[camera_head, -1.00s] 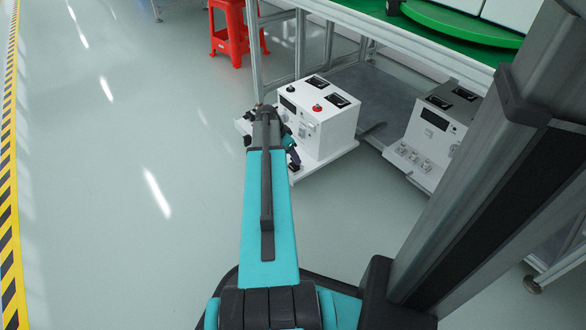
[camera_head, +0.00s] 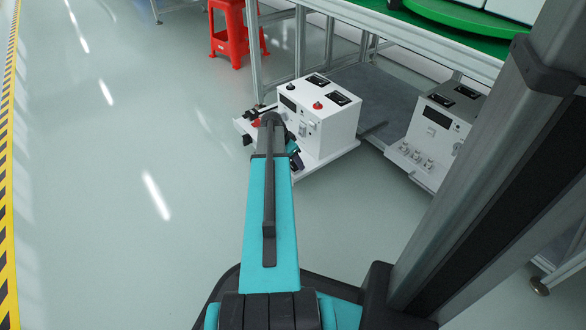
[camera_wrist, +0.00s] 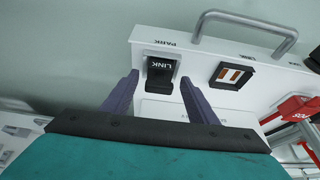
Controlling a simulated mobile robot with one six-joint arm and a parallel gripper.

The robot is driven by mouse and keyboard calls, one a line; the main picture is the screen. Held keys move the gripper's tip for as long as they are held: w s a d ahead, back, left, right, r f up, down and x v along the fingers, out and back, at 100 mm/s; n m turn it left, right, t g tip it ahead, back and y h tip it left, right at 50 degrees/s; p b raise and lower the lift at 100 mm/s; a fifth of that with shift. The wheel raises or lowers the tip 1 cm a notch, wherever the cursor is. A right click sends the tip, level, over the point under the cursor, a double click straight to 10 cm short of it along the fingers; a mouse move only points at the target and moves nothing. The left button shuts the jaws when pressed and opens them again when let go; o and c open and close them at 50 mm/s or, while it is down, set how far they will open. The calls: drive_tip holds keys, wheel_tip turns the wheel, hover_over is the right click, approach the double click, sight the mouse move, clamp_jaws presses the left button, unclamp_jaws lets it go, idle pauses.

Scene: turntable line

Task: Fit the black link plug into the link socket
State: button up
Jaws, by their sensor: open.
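The black link plug (camera_wrist: 161,66), lettered LINK, sits at the spot marked PARK on a white panel in the wrist view. My gripper (camera_wrist: 159,80) is open, with one purple finger on each side of the plug's near end. I cannot tell whether the fingers touch it. The link socket (camera_wrist: 233,75), a black frame with copper-coloured contacts, is to the right of the plug and empty. In the head view my arm hides most of the gripper and plug beside the white unit (camera_head: 322,137).
A grey bar handle (camera_wrist: 240,17) arches beyond the plug and socket. A red part (camera_wrist: 297,108) stands at the right of the wrist view. A second white unit (camera_head: 428,150) is at the right, under the green-topped table (camera_head: 380,22). A red stool (camera_head: 232,32) stands behind; floor at left is clear.

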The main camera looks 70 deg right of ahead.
idle(0.4)
drive_tip(key=c, duration=1.2)
drive_tip(key=shift+c, duration=0.2)
drive_tip(key=shift+r, duration=0.15)
drive_tip(key=shift+r+p, duration=1.15)
drive_tip(key=shift+r, duration=0.3)
drive_tip(key=s+a+r+p, duration=0.1)
drive_tip(key=s+a+p, duration=0.2)
drive_tip(key=a+p, duration=0.2)
drive_tip(key=s+a+r+p, duration=0.1)
drive_tip(key=s+a+p, duration=0.2)
drive_tip(key=a, duration=0.6)
drive_tip(key=shift+a+p, duration=0.25)
drive_tip(key=shift+p, duration=0.85)
drive_tip(key=shift+a, duration=0.15)
